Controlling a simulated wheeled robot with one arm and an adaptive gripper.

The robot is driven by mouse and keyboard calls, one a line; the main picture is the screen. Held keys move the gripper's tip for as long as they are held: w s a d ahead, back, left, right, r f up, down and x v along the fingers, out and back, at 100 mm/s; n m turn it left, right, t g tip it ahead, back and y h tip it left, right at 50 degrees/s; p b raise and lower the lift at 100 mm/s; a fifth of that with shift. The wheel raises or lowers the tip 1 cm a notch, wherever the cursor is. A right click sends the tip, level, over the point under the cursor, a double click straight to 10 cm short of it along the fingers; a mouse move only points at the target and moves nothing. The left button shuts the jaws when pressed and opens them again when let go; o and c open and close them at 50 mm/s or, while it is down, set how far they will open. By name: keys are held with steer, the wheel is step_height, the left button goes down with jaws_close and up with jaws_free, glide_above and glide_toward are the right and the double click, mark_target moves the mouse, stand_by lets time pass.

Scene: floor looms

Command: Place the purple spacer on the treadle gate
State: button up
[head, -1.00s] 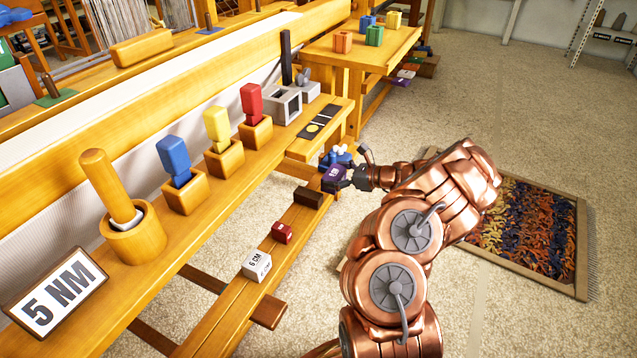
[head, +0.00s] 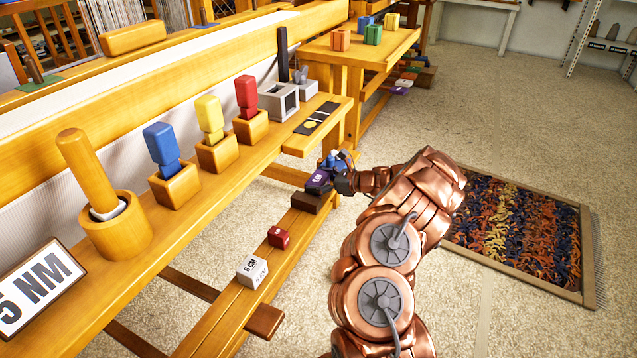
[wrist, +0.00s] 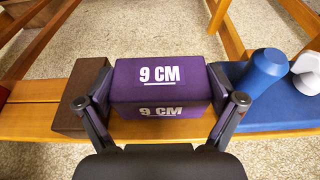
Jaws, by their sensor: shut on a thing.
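The purple spacer (wrist: 160,85), marked 9 CM, is held between the two dark fingers of my gripper (wrist: 160,90). It also shows in the head view (head: 318,181), at the end of my arm. In the wrist view it is over the low wooden beam (wrist: 35,122), with a dark brown block (wrist: 80,92) to its left and a blue base (wrist: 275,108) to its right. I cannot tell whether its underside touches the beam. No part is clearly labelled as the treadle gate; the brown block and blue base flank the spacer.
A red block (head: 278,237) and a white 6 CM block (head: 252,271) sit nearer on the beam. Above is a bench shelf (head: 228,185) with blue, yellow and red pegs in holders. A woven rug (head: 520,232) lies at right; the floor between is open.

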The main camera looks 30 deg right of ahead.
steer(key=shift+f, duration=0.15)
steer(key=o, duration=1)
steer(key=shift+r, duration=0.25)
steer(key=shift+p+v, duration=2.3)
steer(key=shift+v, duration=3.65)
